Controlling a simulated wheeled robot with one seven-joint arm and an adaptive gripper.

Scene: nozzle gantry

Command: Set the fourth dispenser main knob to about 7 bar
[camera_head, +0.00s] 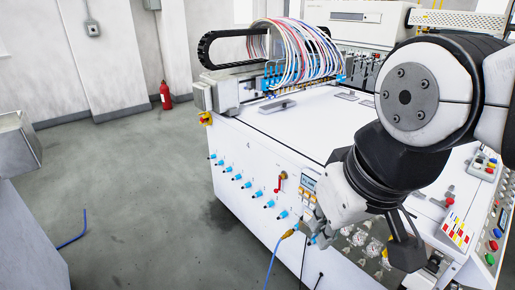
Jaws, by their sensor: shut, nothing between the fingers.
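The white machine's front panel (262,165) faces me, with a group of round gauges and knobs (358,238) low at its right end. They are small and partly covered by my arm. I cannot tell which knob is the fourth dispenser main knob, nor read any pressure.
Blue fittings (247,185) and a red-handled valve (280,182) stick out of the front panel. A small display (309,183) sits beside them. A blue hose (272,262) hangs in front. Coloured buttons (492,245) line the right side. Open floor (150,200) lies left.

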